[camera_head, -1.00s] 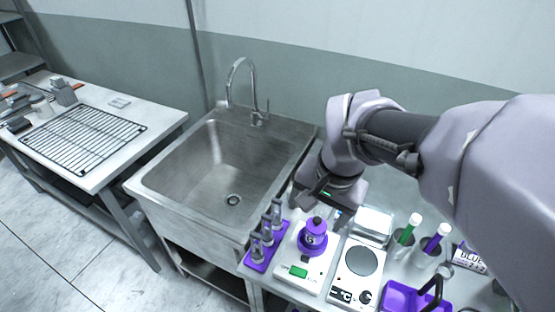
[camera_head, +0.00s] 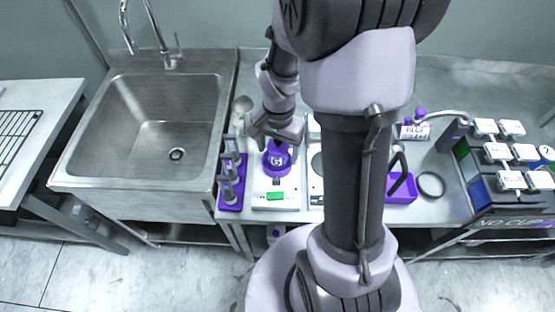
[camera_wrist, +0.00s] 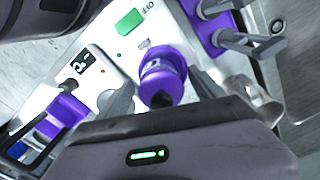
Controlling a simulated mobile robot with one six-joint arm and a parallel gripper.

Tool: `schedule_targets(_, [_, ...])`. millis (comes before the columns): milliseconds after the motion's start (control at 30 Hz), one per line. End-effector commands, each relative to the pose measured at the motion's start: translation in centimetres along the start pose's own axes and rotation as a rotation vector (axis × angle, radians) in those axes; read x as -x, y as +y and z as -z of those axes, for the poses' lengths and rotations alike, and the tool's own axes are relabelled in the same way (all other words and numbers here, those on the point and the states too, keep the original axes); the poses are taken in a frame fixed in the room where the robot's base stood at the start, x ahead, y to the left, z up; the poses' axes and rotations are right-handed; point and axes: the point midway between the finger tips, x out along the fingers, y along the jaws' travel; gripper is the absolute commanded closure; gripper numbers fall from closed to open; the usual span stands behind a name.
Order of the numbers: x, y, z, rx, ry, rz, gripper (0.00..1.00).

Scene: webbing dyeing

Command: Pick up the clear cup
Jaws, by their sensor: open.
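My gripper (camera_head: 276,130) is open, just behind a purple bottle (camera_head: 277,158) on a white device. In the wrist view, my gripper's fingers (camera_wrist: 160,88) are apart with the purple bottle (camera_wrist: 162,76) showing between them; I cannot tell whether they touch it. My own arm hides the middle of the bench.
The sink (camera_head: 150,120) is further left. A purple tray (camera_head: 402,190) and a labelled block stand (camera_head: 480,190) are right of my arm.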

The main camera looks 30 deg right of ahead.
Motion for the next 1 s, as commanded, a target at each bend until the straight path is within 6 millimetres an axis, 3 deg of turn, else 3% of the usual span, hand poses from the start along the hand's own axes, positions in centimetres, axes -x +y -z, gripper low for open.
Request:
schedule_targets(100, [-1.67, -0.03, 0.02, 0.0, 0.0, 0.0, 0.23])
schedule_targets(333, [-1.59, -0.06, 0.05, 0.0, 0.001, 0.001, 0.25])
schedule_targets(700, [-1.56, -0.06, 0.05, 0.0, 0.001, 0.001, 0.97])
schedule_targets(1000, [-1.14, -0.08, 0.07, 0.0, 0.002, 0.002, 0.99])
